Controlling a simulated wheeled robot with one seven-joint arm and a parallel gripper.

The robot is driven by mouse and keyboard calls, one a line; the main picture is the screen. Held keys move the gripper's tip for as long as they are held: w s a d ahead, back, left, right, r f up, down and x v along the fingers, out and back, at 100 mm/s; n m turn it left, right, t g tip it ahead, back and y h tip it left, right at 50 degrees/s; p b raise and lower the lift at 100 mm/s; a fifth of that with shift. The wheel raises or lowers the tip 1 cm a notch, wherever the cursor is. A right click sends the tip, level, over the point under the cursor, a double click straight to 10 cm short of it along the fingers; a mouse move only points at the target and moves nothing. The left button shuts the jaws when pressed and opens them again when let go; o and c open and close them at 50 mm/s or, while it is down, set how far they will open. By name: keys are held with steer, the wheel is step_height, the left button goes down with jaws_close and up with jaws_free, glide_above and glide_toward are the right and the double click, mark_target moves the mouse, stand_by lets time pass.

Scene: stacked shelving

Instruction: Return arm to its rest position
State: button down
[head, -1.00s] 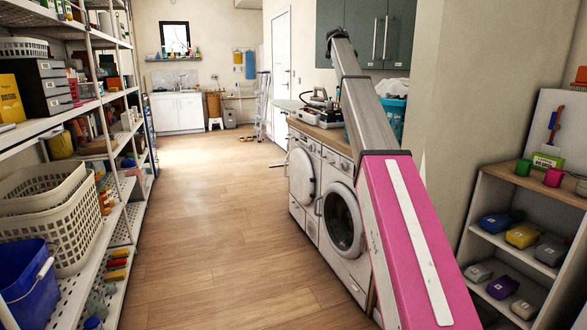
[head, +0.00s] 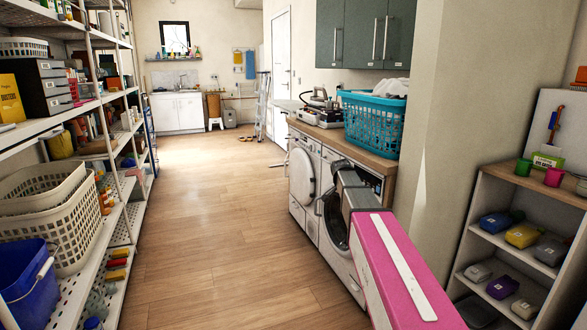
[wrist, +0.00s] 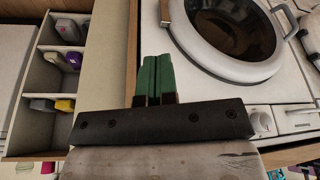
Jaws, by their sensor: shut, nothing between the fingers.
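My gripper (wrist: 156,62) shows in the wrist view as two green fingers side by side, shut and empty. It is apart from the white washing machine (wrist: 290,112), whose round door (wrist: 235,40) is beside the fingers in the picture. In the head view my arm's pink link reaches up from the bottom right, and a short grey part beyond it covers some of the washing machine (head: 307,195). My gripper cannot be made out in the head view.
A blue laundry basket (head: 375,125) stands on the wooden counter (head: 383,166). Tall shelving (head: 120,150) lines the left. The wooden floor (head: 205,210) between is clear.

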steer(key=s+a+f+n+y, duration=0.1)
steer(key=s+f+n, duration=0.2)
steer(key=s+f, duration=0.3)
steer(key=s+a+f+n+g, duration=0.1)
steer(key=s+f+n, duration=0.2)
steer(key=s, duration=1.2)
steer(key=s+a+f+n+g+y, duration=0.1)
steer(key=s+f+n, duration=0.2)
steer(key=s+f, duration=0.5)
steer(key=shift+s+a+f+n+y, duration=0.3)
steer(key=shift+s+f, duration=0.05)
steer(key=shift+s, duration=0.8)
